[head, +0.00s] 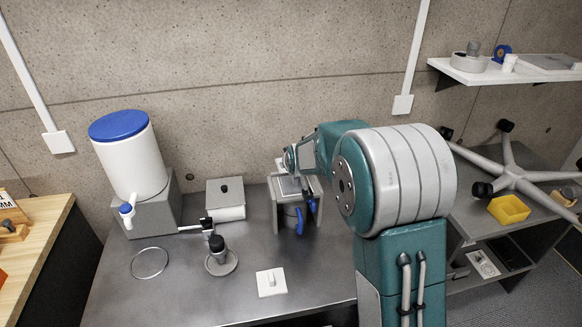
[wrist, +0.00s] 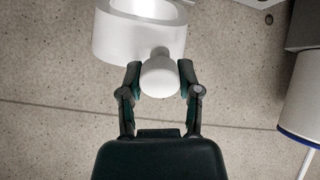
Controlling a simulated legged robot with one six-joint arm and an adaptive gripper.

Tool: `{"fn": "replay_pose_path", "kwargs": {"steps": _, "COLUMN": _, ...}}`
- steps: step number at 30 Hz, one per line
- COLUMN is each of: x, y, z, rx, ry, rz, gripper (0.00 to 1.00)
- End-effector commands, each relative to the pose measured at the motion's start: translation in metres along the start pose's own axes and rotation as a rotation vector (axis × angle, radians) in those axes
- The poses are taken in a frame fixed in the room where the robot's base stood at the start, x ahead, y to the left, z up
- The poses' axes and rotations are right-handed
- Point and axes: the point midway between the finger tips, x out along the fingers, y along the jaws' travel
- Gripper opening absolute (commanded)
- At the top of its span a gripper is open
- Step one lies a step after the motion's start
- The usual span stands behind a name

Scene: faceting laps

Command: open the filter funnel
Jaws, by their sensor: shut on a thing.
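In the wrist view a white rounded knob (wrist: 160,75) joins a white, thick-walled round piece (wrist: 112,38) with a bright hollow; this looks like the filter funnel. My gripper (wrist: 159,68) is shut on the knob, one dark finger on each side of it. In the head view my arm reaches over the bench to the grey stand (head: 313,187), and the wrist is just above the stand's top. A blue lever (head: 300,221) hangs beneath that top. My fingers and most of the funnel are too small or covered to make out there.
A white tank with a blue lid (head: 118,124) stands at the left of the bench. The bench front is mostly bare.

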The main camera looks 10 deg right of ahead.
Motion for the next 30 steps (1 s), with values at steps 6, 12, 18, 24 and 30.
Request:
{"fn": "replay_pose_path", "kwargs": {"steps": 6, "x": 0.0025, "y": 0.0005, "z": -0.0056, "rx": -0.002, "ry": -0.043, "rz": -0.012, "gripper": 0.0}}
{"fn": "replay_pose_path", "kwargs": {"steps": 12, "x": 0.0033, "y": 0.0009, "z": -0.0077, "rx": 0.0, "ry": -0.066, "rz": -0.018, "gripper": 0.0}}
{"fn": "replay_pose_path", "kwargs": {"steps": 18, "x": 0.0037, "y": 0.0011, "z": -0.0085, "rx": 0.0, "ry": -0.073, "rz": -0.02, "gripper": 0.0}}
{"fn": "replay_pose_path", "kwargs": {"steps": 24, "x": 0.0038, "y": 0.001, "z": -0.0081, "rx": 0.0, "ry": -0.074, "rz": -0.021, "gripper": 0.0}}
{"fn": "replay_pose_path", "kwargs": {"steps": 30, "x": 0.0039, "y": 0.0009, "z": -0.0078, "rx": 0.0, "ry": -0.075, "rz": -0.021, "gripper": 0.71}}
